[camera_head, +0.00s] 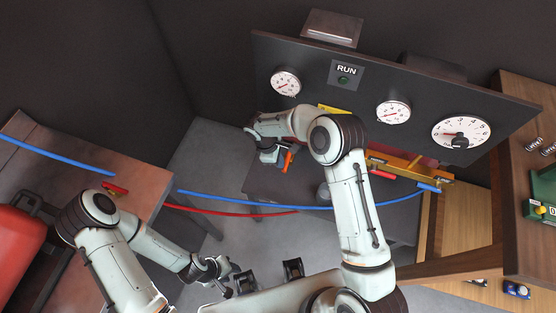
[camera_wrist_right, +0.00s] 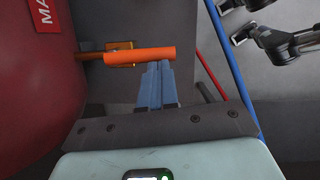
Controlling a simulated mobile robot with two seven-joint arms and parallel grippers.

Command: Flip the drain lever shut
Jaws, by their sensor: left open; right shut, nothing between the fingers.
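The drain lever (camera_wrist_right: 150,53) is an orange bar lying crosswise in the right wrist view. It joins a brass valve piece (camera_wrist_right: 117,46) beside a red tank (camera_wrist_right: 40,90). In the head view the lever (camera_head: 287,160) shows as a small orange piece below the gauge panel. My right gripper (camera_wrist_right: 158,66) is shut and empty, its blue-grey fingertips close against the lever's near side; I cannot tell whether they touch. In the head view it (camera_head: 274,155) is partly hidden by its own wrist. My left gripper (camera_head: 224,279) is open and empty, low and far from the lever.
A dark panel (camera_head: 300,62) with several gauges and a RUN light (camera_head: 343,80) hangs above the right arm. Blue (camera_head: 265,202) and red (camera_head: 235,213) hoses cross the space. A wooden bench (camera_head: 140,180) is left, with a red container (camera_head: 18,245). Open grey floor lies between.

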